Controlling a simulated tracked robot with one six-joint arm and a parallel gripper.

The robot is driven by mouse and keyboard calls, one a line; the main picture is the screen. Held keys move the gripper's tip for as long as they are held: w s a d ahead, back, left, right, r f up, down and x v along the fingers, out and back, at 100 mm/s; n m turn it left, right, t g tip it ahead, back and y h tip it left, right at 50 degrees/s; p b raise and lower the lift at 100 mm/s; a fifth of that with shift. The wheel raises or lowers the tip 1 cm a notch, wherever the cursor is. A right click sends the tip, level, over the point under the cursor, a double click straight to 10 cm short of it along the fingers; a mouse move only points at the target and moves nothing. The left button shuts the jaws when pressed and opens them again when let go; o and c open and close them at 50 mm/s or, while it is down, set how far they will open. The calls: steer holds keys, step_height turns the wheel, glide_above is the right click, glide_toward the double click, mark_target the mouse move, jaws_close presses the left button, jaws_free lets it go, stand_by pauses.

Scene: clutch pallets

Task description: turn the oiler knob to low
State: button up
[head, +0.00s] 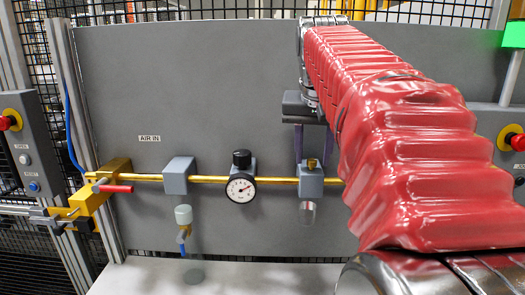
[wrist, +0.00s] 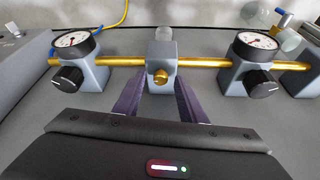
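The oiler is a grey block (head: 311,184) on the brass pipe with a clear bowl (head: 307,212) below it. Its small brass knob (head: 312,163) stands on top and also shows in the wrist view (wrist: 160,77). My gripper (head: 312,150) points down from above at the oiler. In the wrist view its two purple fingers (wrist: 158,92) are spread, one to each side of the knob, with gaps between. Nothing is held. I cannot read a low mark or the knob's setting.
A regulator with a black knob (head: 242,157) and round gauge (head: 241,188) is left of the oiler. A second gauge (wrist: 74,44) and black knob (wrist: 67,79) show in the wrist view. A filter block (head: 180,176) and red-handled valve (head: 115,188) are further left.

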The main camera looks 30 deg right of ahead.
steer(key=shift+c, duration=0.6)
jaws_close()
steer(key=shift+d, duration=0.1)
stand_by(0.7)
